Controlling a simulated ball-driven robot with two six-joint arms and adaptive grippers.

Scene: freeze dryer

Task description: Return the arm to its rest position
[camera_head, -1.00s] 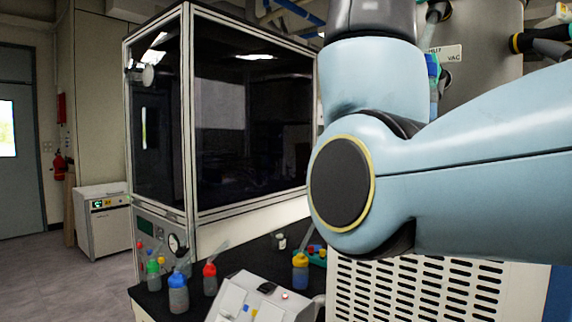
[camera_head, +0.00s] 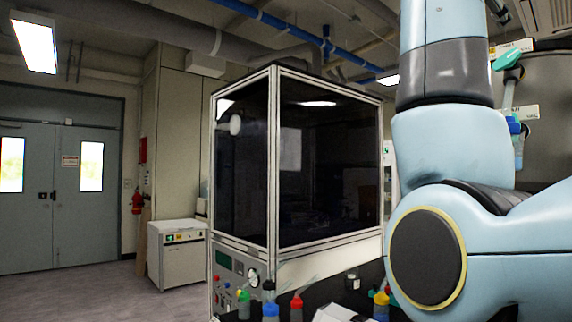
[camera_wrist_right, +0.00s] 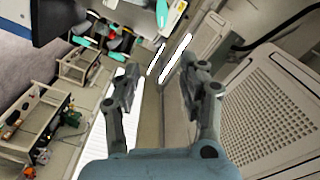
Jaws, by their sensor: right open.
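My right arm (camera_head: 440,200) fills the right side of the head view, with its large round joint low in the picture. Its gripper is outside that view. In the right wrist view my right gripper (camera_wrist_right: 156,88) is open, with its two fingers well apart and nothing between them. My left arm and left gripper are in neither view.
A dark-glazed cabinet (camera_head: 325,165) stands in the middle of the head view, with several bottles (camera_head: 270,311) before it. A small white unit (camera_head: 178,252) stands left on open floor (camera_head: 85,292). The right wrist view shows a perforated panel (camera_wrist_right: 270,105) beside the gripper.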

